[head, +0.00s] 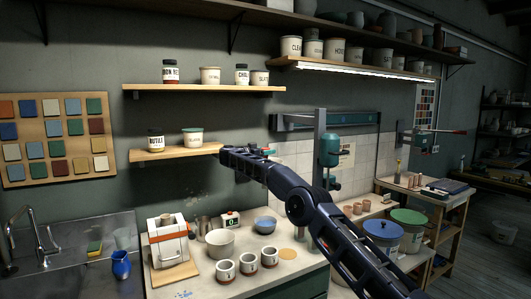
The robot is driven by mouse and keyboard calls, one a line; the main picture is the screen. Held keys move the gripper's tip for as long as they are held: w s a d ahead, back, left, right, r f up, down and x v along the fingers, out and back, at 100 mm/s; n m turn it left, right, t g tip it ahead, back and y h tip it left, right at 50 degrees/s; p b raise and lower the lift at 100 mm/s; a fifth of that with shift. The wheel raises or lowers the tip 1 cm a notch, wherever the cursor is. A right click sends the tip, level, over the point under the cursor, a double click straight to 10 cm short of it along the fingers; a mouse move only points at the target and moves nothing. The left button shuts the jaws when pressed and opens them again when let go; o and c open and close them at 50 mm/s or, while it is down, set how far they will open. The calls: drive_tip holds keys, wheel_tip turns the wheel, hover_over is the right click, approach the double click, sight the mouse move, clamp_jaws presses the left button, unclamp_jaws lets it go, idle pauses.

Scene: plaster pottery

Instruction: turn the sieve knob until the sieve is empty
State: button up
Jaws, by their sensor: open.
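A white box-shaped device with an orange band (160,249) stands on a wooden board at the counter's left; it may be the sieve, but I cannot tell for sure. Its knob and its contents are too small to make out. My gripper (226,158) is open and empty. In the picture it is at the right end of the low wall shelf, above and to the right of the device, clearly apart from it.
Near the device are a white bowl (220,243), several cups (225,270), a metal jug (203,229), a scale (230,221) and a blue bowl (265,225). A sink (60,270) is left. The low shelf (175,154) holds two jars. Lidded buckets (383,231) stand right.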

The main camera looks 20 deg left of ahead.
drive_tip(key=v, duration=1)
drive_tip(key=shift+s+a, duration=0.3)
